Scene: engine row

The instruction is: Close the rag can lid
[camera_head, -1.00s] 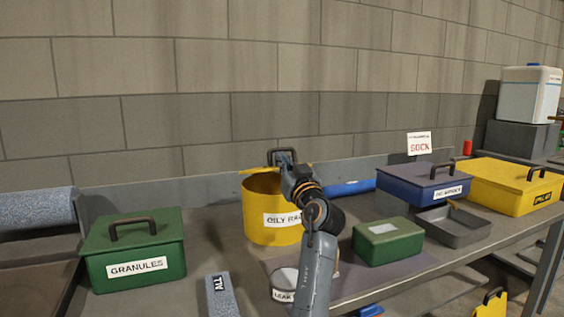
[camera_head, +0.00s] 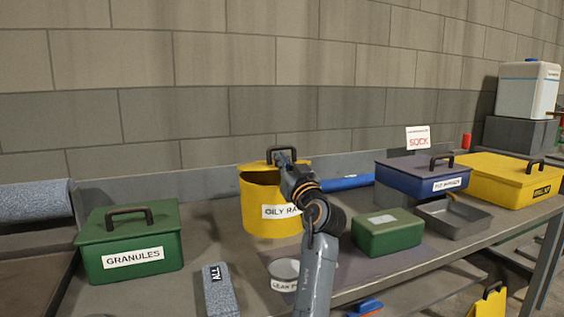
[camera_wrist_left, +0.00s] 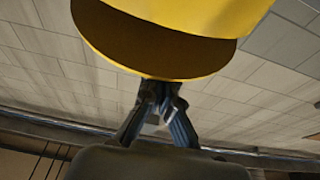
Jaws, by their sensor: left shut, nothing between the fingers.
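The yellow rag can (camera_head: 268,221), labelled as oily rags, stands on the bench at mid picture. Its yellow lid (camera_head: 257,167) has a dark handle (camera_head: 281,150) and sits partly open, with a dark gap between lid and rim at the left. My left gripper (camera_head: 284,163) is at the front of the lid, below the handle, and its arm hides the can's right part. In the left wrist view the shut, empty fingers (camera_wrist_left: 163,92) are just at a large yellow curved surface (camera_wrist_left: 165,48). Whether they touch it, I cannot tell. My right gripper is not in view.
A green granules box (camera_head: 130,245) stands left of the can. A green box (camera_head: 388,235), a blue case (camera_head: 422,177) and a grey tray (camera_head: 455,218) lie to the right. A round labelled tin (camera_head: 284,275) is beside my forearm. The wall is behind.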

